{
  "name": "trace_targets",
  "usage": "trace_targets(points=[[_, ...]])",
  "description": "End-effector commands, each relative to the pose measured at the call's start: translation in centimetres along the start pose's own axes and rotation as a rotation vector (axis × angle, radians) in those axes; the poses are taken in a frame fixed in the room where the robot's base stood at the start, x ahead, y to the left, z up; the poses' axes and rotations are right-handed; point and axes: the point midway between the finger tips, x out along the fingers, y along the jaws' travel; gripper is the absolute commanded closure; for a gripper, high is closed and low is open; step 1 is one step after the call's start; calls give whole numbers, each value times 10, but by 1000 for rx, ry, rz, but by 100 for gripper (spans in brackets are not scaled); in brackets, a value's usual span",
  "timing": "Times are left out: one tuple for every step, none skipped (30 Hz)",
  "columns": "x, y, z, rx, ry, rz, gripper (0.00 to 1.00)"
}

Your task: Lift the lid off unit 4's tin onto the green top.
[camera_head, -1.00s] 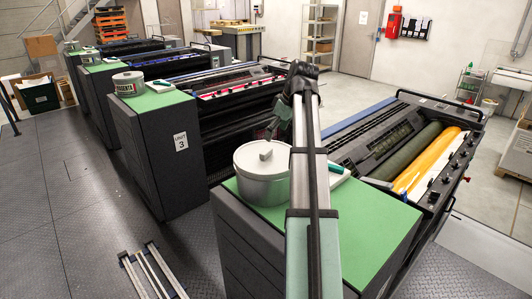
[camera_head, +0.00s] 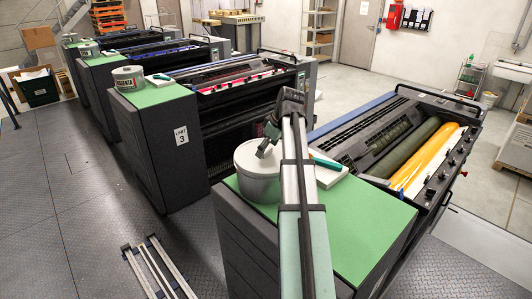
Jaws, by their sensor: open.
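A light grey round tin (camera_head: 256,188) stands on the green top (camera_head: 372,218) of the nearest ink unit, which has a yellow roller. The tin's pale lid (camera_head: 246,158) is on it, with a small block-like knob in the middle. My gripper (camera_head: 265,150) is open and points down at the knob, at the lid's right side in the picture. Whether the fingers straddle or touch the knob is too small to tell. My arm hides the tin's right edge and part of the green top.
A white pad with a green-handled tool (camera_head: 327,165) lies behind my arm on the green top. Bare green lies to the right of my arm. Unit 3 (camera_head: 155,140), with its own tin (camera_head: 128,79), stands further back. Metal rails (camera_head: 158,270) lie on the floor.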

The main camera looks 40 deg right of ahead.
Motion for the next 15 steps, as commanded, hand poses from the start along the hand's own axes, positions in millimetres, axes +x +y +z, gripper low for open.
trace_targets(points=[[1, 0, 0, 0, 0, 0, 8], [1, 0, 0, 0, 0, 1, 8], [1, 0, 0, 0, 0, 1, 8], [1, 0, 0, 0, 0, 1, 8], [1, 0, 0, 0, 0, 1, 8], [1, 0, 0, 0, 0, 1, 8], [1, 0, 0, 0, 0, 1, 15], [1, 0, 0, 0, 0, 1, 26], [1, 0, 0, 0, 0, 1, 40], [1, 0, 0, 0, 0, 1, 51], [1, 0, 0, 0, 0, 1, 61], [1, 0, 0, 0, 0, 0, 74], [1, 0, 0, 0, 0, 0, 74], [1, 0, 0, 0, 0, 0, 75], [1, 0, 0, 0, 0, 0, 75]])
